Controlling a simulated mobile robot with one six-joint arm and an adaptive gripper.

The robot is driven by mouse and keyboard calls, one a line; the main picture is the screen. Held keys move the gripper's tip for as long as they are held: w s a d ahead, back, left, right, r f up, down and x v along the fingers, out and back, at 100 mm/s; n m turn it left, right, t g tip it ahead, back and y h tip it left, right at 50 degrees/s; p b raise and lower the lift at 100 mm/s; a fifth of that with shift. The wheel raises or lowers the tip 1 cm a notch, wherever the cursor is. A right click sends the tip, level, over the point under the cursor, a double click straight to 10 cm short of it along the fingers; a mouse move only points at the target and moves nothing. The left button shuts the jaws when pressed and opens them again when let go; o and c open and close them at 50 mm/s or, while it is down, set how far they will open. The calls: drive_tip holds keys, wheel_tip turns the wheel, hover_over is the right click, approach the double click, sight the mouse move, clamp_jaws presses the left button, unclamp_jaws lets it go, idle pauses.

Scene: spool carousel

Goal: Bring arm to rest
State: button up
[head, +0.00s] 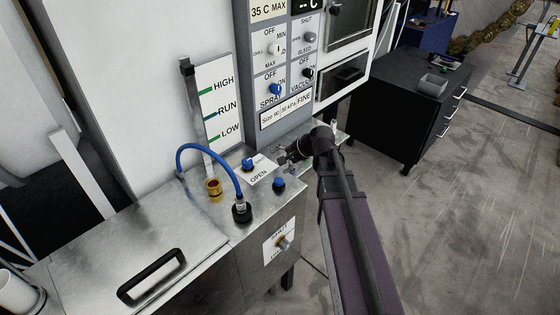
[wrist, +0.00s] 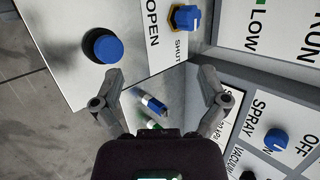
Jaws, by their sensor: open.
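My gripper (head: 286,157) hangs over the metal bench top, close below the grey control panel (head: 262,80). In the wrist view its two fingers (wrist: 161,76) are spread apart with nothing held between them. Beyond them, a small blue and silver part (wrist: 153,104) shows in the gap; I cannot tell what it is. The arm reaches in from the lower right in the head view. The blue knob by the OPEN and SHUT label (head: 248,164) is just left of the gripper, and it also shows in the wrist view (wrist: 184,17).
Another blue knob (head: 279,183) stands below the label. A blue hose (head: 209,151) arches to a black fitting (head: 241,212), beside a brass fitting (head: 214,188). A lid with a black handle (head: 152,276) is at lower left. Open floor lies right, before a black drawer cabinet (head: 408,105).

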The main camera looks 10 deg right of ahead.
drive_tip(key=s+f+n+g+h, duration=0.1)
drive_tip(key=s, duration=0.1)
drive_tip(key=s+f+n+g+h, duration=0.1)
drive_tip(key=s+n, duration=0.1)
drive_tip(key=s, duration=0.1)
drive_tip(key=s+f+n+h, duration=0.1)
drive_tip(key=s+n, duration=0.1)
drive_tip(key=s, duration=0.1)
drive_tip(key=shift+s+d+f+g, duration=0.2)
drive_tip(key=shift+d+f+g, duration=0.05)
drive_tip(key=shift+f+g, duration=0.15)
drive_tip(key=s+d+f+n+g+h, duration=0.1)
drive_tip(key=s+d+n+g+h, duration=0.1)
drive_tip(key=s, duration=0.5)
drive_tip(key=d+n+h, duration=0.1)
drive_tip(key=n+h, duration=0.1)
drive_tip(key=n, duration=0.1)
drive_tip(key=shift+s+f, duration=0.2)
drive_tip(key=shift+s, duration=0.2)
drive_tip(key=c, duration=0.5)
drive_tip(key=shift+a, duration=0.1)
